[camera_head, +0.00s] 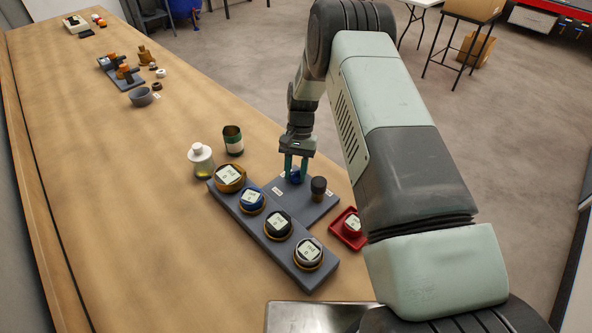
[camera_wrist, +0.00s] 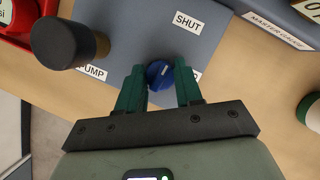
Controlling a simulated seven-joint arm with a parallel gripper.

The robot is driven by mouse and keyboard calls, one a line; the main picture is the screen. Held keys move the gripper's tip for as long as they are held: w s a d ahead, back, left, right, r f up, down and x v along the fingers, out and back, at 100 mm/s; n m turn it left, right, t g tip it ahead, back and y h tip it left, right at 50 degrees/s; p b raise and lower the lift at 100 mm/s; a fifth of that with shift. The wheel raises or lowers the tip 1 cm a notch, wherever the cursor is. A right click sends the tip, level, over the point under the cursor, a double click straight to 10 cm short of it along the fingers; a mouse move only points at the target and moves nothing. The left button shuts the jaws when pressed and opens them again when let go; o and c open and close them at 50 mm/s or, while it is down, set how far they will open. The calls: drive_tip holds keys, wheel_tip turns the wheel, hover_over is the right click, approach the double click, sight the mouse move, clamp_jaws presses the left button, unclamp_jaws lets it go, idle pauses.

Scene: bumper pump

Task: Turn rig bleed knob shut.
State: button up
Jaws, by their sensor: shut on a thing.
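The blue bleed knob (camera_wrist: 159,74) stands on the grey rig plate (camera_wrist: 135,25). My gripper (camera_wrist: 160,70) reaches down over it, and its two green fingers are shut on the knob from both sides. A small pale mark shows on the knob's top; I cannot tell exactly where it points. A SHUT label (camera_wrist: 188,22) lies on the plate beyond the knob, and another label by the right finger is mostly covered. In the head view my gripper (camera_head: 296,170) is upright over the plate (camera_head: 315,206), with the blue knob (camera_head: 296,178) low between the fingers.
A dark-topped pump knob (camera_head: 318,188) stands beside the bleed knob. Several round gauges, including a blue one (camera_head: 252,200), sit on a grey bar at the left. A red tray (camera_head: 346,240) with a gauge is at the right. A bottle (camera_head: 201,160) and a can (camera_head: 232,140) stand behind.

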drive_tip(key=shift+n+h, duration=0.3)
drive_tip(key=shift+n, duration=0.4)
drive_tip(key=o, duration=1)
drive_tip(key=shift+o, duration=0.2)
drive_tip(key=v, duration=1.1)
